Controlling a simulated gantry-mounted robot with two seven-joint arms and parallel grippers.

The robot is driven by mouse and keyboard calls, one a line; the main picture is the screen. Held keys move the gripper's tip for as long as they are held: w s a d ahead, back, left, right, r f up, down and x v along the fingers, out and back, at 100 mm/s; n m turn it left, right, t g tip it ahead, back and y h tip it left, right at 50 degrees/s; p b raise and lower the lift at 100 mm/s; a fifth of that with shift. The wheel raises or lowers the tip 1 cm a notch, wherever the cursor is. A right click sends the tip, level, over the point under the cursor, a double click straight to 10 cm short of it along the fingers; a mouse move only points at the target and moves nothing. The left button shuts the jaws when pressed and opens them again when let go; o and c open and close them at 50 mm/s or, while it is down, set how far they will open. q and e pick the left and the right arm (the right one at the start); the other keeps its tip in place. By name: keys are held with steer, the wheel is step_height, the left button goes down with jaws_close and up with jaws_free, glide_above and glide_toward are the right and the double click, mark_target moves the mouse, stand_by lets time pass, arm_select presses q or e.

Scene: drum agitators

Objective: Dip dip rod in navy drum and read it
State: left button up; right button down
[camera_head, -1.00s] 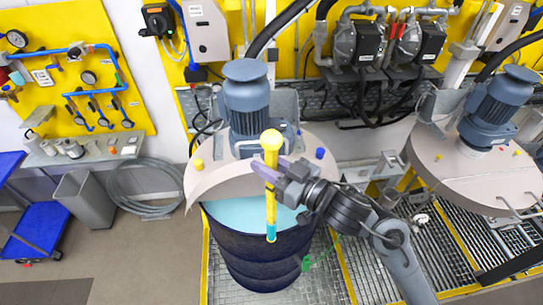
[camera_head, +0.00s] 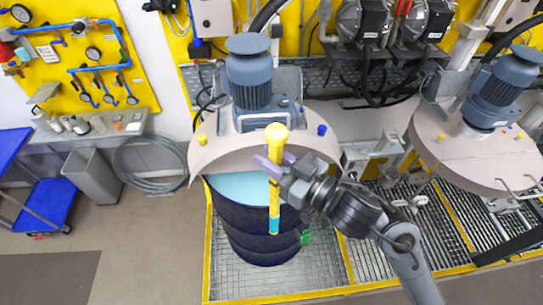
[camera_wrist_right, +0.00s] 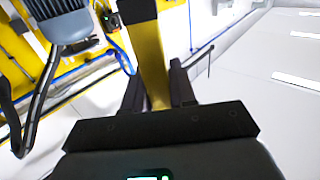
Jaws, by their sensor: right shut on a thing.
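The dip rod (camera_head: 273,205) is yellow with a round yellow knob on top and a teal section near its lower end. My right gripper (camera_head: 273,166) is shut on it below the knob and holds it roughly upright. The rod also shows between the fingers in the right wrist view (camera_wrist_right: 152,60). The navy drum (camera_head: 240,222) stands open at the front, with light blue liquid (camera_head: 236,186) inside. In the head view the rod's lower end overlaps the drum's front wall, outside the liquid. My left gripper is not in view.
A raised grey lid with a blue agitator motor (camera_head: 249,75) sits over the back of the drum. A second agitator (camera_head: 492,98) with a lid stands at the right. A yellow-edged grating (camera_head: 320,270) lies under the drum. A bin (camera_head: 93,177) and blue cart (camera_head: 42,205) are left.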

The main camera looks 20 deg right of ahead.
steer(key=s+a+f+b, duration=0.1)
steer(key=s+f+b, duration=0.3)
steer(key=s+f, duration=0.2)
steer(key=shift+s+a, duration=0.15)
steer(key=shift+s, duration=0.75)
stand_by(0.3)
steer(key=shift+r, duration=0.2)
